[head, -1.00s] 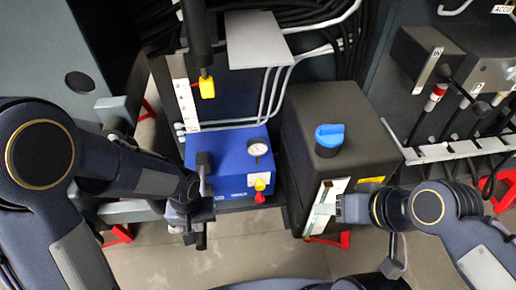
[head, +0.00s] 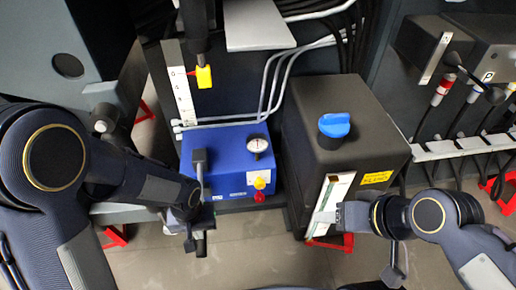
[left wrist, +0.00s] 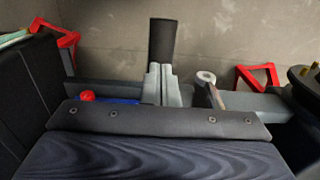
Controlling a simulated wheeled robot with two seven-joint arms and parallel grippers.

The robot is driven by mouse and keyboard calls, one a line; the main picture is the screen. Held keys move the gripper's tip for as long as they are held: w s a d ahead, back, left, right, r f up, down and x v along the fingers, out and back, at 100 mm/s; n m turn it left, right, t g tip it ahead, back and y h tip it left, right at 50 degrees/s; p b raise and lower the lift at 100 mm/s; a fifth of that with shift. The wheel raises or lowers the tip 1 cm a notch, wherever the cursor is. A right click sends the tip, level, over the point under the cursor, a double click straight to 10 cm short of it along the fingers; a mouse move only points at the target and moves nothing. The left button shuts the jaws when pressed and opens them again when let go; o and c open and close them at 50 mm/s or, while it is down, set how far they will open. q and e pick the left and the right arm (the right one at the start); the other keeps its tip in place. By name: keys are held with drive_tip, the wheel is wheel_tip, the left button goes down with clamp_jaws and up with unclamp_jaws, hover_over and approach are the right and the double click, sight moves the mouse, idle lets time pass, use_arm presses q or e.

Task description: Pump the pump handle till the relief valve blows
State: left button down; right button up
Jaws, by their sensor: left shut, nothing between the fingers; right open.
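The blue pump unit (head: 228,160) stands at the middle of the head view. It carries a round white gauge (head: 257,146), a yellow knob (head: 260,183) and a red knob (head: 259,197). A black block with a thin lever (head: 199,157) rises at its left front. My left gripper (head: 197,240) is shut just in front of the unit. In the left wrist view its grey fingers (left wrist: 160,85) are together, and a black grip-like piece (left wrist: 162,40) shows beyond them; I cannot tell whether they touch. My right gripper (head: 318,217) is open by the pale panel (head: 333,195) on a black tank.
The black tank (head: 335,110) with a blue cap (head: 334,125) stands right of the pump unit. A yellow tag (head: 204,77) hangs behind the unit. Hoses and a white rack (head: 460,147) are at the right. Red stands (head: 115,236) rest on the floor.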

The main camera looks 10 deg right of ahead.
use_arm(q)
drive_tip(key=shift+w+f+b, duration=0.15)
drive_tip(key=shift+f+b, duration=0.65)
drive_tip(key=shift+f, duration=0.25)
drive_tip(key=shift+w+f+b, duration=0.2)
drive_tip(key=shift+f+b, duration=0.65)
drive_tip(key=shift+f, duration=0.2)
drive_tip(key=shift+w+f+b, duration=0.15)
drive_tip(key=shift+f+b, duration=0.65)
drive_tip(key=shift+f, duration=0.25)
drive_tip(key=r+p, duration=0.3)
drive_tip(key=r, duration=0.1)
drive_tip(key=s+r+p, duration=0.1)
drive_tip(key=r+p, duration=0.7)
drive_tip(key=r, duration=0.1)
drive_tip(key=shift+s+r, duration=0.1)
drive_tip(key=shift+s, duration=0.1)
wheel_tip(320, 180, down, 4)
drive_tip(key=b, duration=0.3)
drive_tip(key=shift+r, duration=0.25)
drive_tip(key=shift+w+f+b, duration=0.25)
drive_tip(key=shift+f+b, duration=0.85)
drive_tip(key=shift+f, duration=0.15)
wheel_tip(320, 180, up, 8)
drive_tip(key=p, duration=0.6)
drive_tip(key=shift+p, duration=0.4)
drive_tip(key=shift+f, duration=0.1)
